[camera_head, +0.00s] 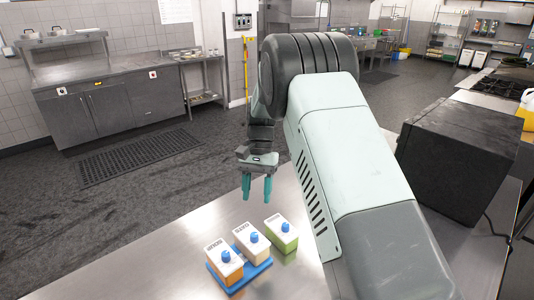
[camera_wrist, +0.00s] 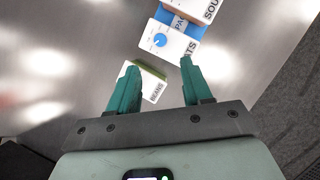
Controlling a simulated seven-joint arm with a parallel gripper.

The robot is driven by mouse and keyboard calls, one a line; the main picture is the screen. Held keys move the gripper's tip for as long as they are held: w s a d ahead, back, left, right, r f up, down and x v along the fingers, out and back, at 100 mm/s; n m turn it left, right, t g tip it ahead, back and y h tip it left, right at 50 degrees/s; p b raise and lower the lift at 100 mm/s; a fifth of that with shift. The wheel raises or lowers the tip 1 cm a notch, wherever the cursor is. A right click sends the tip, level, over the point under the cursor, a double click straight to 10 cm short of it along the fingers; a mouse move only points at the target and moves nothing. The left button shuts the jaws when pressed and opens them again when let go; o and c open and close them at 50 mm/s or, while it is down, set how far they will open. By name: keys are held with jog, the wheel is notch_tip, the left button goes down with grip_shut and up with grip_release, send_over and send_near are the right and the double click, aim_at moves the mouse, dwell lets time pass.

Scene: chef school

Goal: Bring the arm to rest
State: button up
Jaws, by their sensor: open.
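My gripper (camera_head: 257,187) has teal fingers that stand apart with nothing between them, above the steel table. It hangs a little beyond three small boxes. The wrist view also shows its open fingers (camera_wrist: 157,68). The orange-sided soup box (camera_head: 225,266) and the whitish oats box (camera_head: 250,245) stand on a blue tray (camera_head: 243,281). The green-sided beans box (camera_head: 282,236) stands at the right, beside the tray. Each box has a blue knob on top in the head view. In the wrist view the beans box (camera_wrist: 153,90) is partly hidden by the left finger.
A large black box (camera_head: 455,155) stands on the table (camera_head: 150,262) to the right of my arm. The table's left side is clear. A steel counter (camera_head: 110,105) and a dark floor mat (camera_head: 140,157) lie beyond.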

jog(key=s+d+r+n+t, duration=0.15)
jog(key=s+d+r, duration=0.3)
jog(key=r, duration=0.55)
jog(key=s+d+r+m+t, duration=0.1)
jog(key=s+d+r+t, duration=0.3)
jog(key=r, duration=0.7)
jog(key=s+d+r+t, duration=0.1)
jog(key=s+d, duration=0.2)
jog(key=s, duration=0.4)
jog(key=s+d+r+n+t, duration=0.1)
jog(key=s+d+t, duration=0.1)
jog(key=s, duration=0.5)
jog(key=s+d+r+n+t, duration=0.1)
jog(key=s+d+r, duration=0.1)
jog(key=s+d, duration=0.2)
jog(key=s, duration=0.3)
jog(key=shift+w+t, duration=0.1)
jog(key=shift+t, duration=0.15)
